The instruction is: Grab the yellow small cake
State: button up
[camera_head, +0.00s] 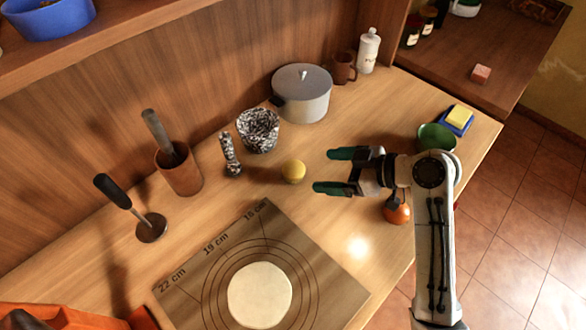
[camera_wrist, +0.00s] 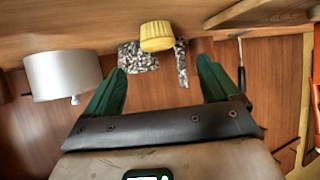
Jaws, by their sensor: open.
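The yellow small cake (camera_head: 293,171) sits on the wooden counter, in front of the speckled mortar, in the head view. My gripper (camera_head: 322,171) is open, just to the right of the cake, with its green fingers pointing left toward it. Nothing is between the fingers. In the wrist view the cake (camera_wrist: 157,36) shows beyond and between the two green fingertips of my gripper (camera_wrist: 161,80), apart from them.
A speckled mortar (camera_head: 258,133) and its pestle (camera_head: 230,155) stand behind and left of the cake. A grey pot (camera_head: 302,93) is farther back. A board with dough (camera_head: 330,270) lies in front. An orange fruit (camera_head: 397,209) and green bowl (camera_head: 437,137) are near my arm.

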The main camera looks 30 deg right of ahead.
aim_at(297, 168)
jog(key=shift+p+x, duration=0.9)
jog(key=shift+x, duration=3.5)
jog(key=shift+w+r, duration=0.15)
jog(key=shift+r, duration=0.05)
jog(key=c, duration=1.1)
jog(key=shift+c, duration=0.2)
